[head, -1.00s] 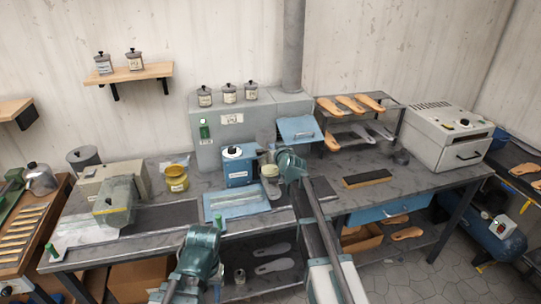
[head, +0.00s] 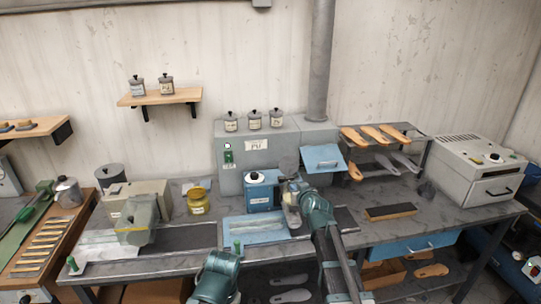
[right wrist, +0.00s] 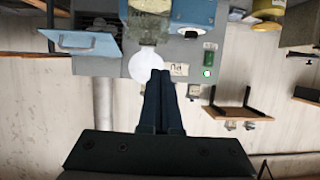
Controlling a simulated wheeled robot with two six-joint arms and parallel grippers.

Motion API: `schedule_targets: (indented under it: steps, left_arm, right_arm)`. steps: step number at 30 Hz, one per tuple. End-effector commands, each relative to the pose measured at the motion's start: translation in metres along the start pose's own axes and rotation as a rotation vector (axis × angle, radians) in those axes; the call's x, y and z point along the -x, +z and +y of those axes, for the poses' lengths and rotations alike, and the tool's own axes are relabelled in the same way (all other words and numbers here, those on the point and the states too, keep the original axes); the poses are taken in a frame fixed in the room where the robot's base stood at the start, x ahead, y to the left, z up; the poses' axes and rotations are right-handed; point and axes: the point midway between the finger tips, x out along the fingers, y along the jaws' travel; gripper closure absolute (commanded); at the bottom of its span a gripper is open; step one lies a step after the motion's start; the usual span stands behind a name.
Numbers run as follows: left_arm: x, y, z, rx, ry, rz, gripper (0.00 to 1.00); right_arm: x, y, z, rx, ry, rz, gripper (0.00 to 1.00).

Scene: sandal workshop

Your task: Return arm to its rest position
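My right arm reaches up from the bottom of the head view, ending in a teal wrist. Its dark gripper (head: 293,186) is small there, in front of the grey cabinet and beside the blue box (head: 262,190). In the right wrist view the gripper's two dark fingers (right wrist: 158,78) lie together with nothing visible between them. A cloudy cup-like thing (right wrist: 150,22) shows beyond the fingertips, apart from them. My left arm (head: 216,275) shows only as a teal joint at the bottom of the head view; its gripper is not visible.
The grey cabinet (head: 232,150) stands behind the gripper, with a blue flap (head: 323,158) on its right. A yellow pot (head: 198,203) and a blue mat (head: 238,227) are on the bench. A sole rack (head: 400,133) and a grey oven (head: 478,165) stand at the right.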

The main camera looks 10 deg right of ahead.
Motion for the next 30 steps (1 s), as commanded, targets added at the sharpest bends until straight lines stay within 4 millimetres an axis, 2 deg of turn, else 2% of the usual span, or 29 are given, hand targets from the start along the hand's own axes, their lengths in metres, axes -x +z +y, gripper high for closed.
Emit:
schedule_targets:
  steps: [1,5,6,9,12,16,18,22,25,30]
  left_arm:
    - [-0.005,0.0,0.0,0.0,0.0,0.0,0.5]
    - [-0.015,-0.001,0.001,0.0,0.0,0.0,0.5]
    - [-0.018,-0.001,0.002,0.0,0.0,0.0,0.5]
    - [-0.026,-0.002,0.002,-0.001,0.0,0.0,0.5]
    - [-0.033,-0.002,0.003,-0.001,0.0,0.0,0.5]
    - [-0.042,-0.002,0.004,-0.001,0.0,0.0,0.5]
    - [-0.045,-0.003,0.004,-0.001,0.0,0.0,0.5]
    - [-0.049,-0.003,0.005,-0.001,0.0,0.0,0.5]
    - [-0.05,-0.003,0.005,-0.002,-0.001,0.0,0.5]
    - [-0.05,-0.003,0.005,-0.001,-0.001,0.0,0.5]
  right_arm:
    - [0.006,0.019,-0.022,0.011,-0.036,-0.05,1.0]
    - [0.03,0.08,-0.083,0.047,-0.137,-0.255,1.0]
    - [0.042,0.102,-0.101,0.061,-0.163,-0.33,1.0]
    - [0.076,0.155,-0.138,0.101,-0.208,-0.522,1.0]
    - [0.12,0.206,-0.163,0.147,-0.22,-0.719,1.0]
    - [0.179,0.258,-0.177,0.207,-0.188,-0.952,1.0]
    - [0.207,0.277,-0.178,0.236,-0.157,-1.052,1.0]
    - [0.244,0.297,-0.176,0.273,-0.099,-1.181,1.0]
    - [0.259,0.304,-0.174,0.288,-0.072,-1.231,1.0]
    - [0.264,0.305,-0.173,0.291,-0.059,-1.251,1.0]
